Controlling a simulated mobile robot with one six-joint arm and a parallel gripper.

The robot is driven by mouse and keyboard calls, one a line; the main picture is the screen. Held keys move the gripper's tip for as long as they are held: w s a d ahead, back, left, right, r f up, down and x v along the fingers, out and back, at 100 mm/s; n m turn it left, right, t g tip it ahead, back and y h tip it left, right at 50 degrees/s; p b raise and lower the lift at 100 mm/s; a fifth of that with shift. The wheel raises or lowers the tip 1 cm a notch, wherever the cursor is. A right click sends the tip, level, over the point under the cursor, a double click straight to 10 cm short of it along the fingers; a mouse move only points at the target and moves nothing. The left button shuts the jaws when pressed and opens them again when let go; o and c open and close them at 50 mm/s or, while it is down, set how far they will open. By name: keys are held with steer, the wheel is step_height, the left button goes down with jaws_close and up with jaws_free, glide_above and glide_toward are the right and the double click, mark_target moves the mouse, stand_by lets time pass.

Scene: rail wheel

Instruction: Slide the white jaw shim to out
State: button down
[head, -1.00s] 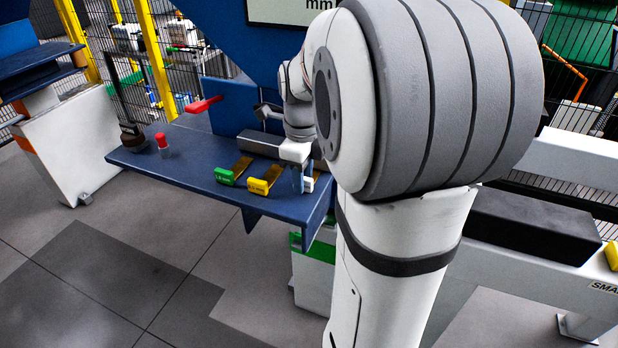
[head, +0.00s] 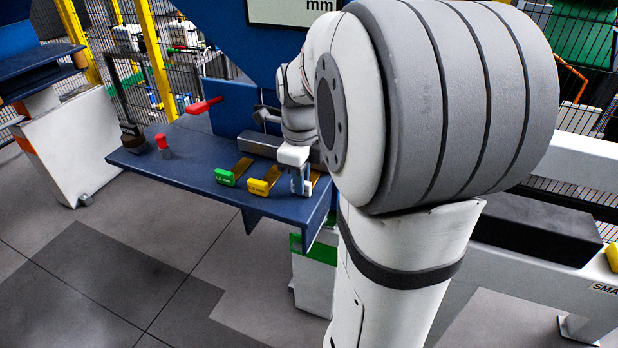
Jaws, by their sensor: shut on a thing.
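The white jaw shim shows mostly as its brass strip (head: 316,178) at the right end of the blue shelf (head: 200,172). Its white handle is largely hidden by my fingers. My gripper (head: 301,187) points down over the shelf's front right part and is shut on the white shim's handle. The grey steel jaw block (head: 262,144) lies behind the shims, partly hidden by my wrist.
A green-handled shim (head: 225,177) and a yellow-handled shim (head: 259,187) lie left of my gripper, the yellow one close. A red-topped peg (head: 162,142) and a red lever (head: 203,105) are farther left. My arm covers the shelf's right side.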

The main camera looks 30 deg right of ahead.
steer(key=shift+s+a, duration=1)
steer(key=shift+a, duration=0.25)
steer(key=shift+s+a, duration=0.1)
steer(key=shift+a, duration=0.05)
steer(key=c, duration=1.2)
jaws_free()
steer(key=shift+c, duration=0.2)
steer(key=shift+r, duration=0.1)
step_height(320, 180, up, 6)
steer(key=p, duration=0.4)
